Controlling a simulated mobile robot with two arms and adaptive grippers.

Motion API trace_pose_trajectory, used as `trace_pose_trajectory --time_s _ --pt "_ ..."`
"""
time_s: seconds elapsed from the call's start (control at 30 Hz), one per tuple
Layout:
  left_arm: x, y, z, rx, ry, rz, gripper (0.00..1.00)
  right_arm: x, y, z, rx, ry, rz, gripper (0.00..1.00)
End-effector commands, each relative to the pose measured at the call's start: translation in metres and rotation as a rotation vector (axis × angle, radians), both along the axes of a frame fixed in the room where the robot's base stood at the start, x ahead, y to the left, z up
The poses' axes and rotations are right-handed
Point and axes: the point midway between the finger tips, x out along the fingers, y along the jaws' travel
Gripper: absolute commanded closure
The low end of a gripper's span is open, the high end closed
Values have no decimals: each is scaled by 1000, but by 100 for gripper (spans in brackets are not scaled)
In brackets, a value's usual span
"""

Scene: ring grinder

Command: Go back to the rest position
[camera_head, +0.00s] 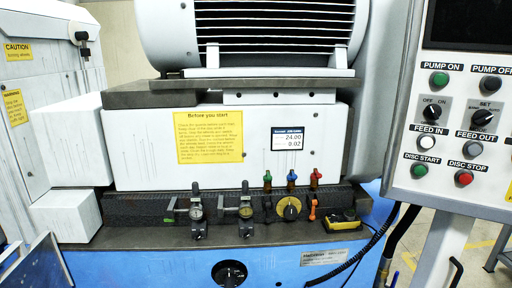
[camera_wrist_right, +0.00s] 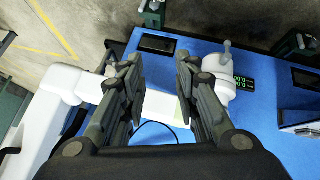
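My right gripper (camera_wrist_right: 158,85) shows in the right wrist view with its two dark fingers apart. Nothing is between the fingertips; a blue surface and a pale patch lie beyond them. My left gripper does not show in either view. In the head view neither gripper is visible in front of the ring grinder (camera_head: 230,180).
The grinder's control panel (camera_head: 460,135), with several buttons, stands at the right. Gauges and coloured levers (camera_head: 291,178) line the machine's front ledge. A black cable (camera_head: 375,240) hangs at the lower right. In the wrist view, a blue surface (camera_wrist_right: 190,50) carries dark fixtures.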

Motion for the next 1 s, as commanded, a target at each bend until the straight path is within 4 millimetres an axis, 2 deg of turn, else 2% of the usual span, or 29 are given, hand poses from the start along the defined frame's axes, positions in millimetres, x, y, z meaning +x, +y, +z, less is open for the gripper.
trace_pose_trajectory --time_s 0.03,0.17,0.2,0.27,0.3,0.4,0.5,0.6,0.7,1.0 --pt "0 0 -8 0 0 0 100 -31 11 -34 18 59 -3 71" --pt "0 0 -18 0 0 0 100 -107 34 -95 60 193 -9 71" --pt "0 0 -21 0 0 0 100 -132 42 -112 71 234 -12 71" --pt "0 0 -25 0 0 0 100 -170 53 -134 87 296 -15 71" --pt "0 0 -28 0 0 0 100 -196 60 -147 97 334 -16 71" --pt "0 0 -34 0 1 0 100 -253 75 -172 118 422 -23 71" --pt "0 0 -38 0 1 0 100 -297 87 -187 133 486 -26 71" --pt "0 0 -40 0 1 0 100 -325 94 -194 141 527 -29 71" --pt "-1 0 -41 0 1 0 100 -338 98 -196 144 546 -29 71" --pt "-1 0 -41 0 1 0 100 -338 98 -196 145 546 -28 71"
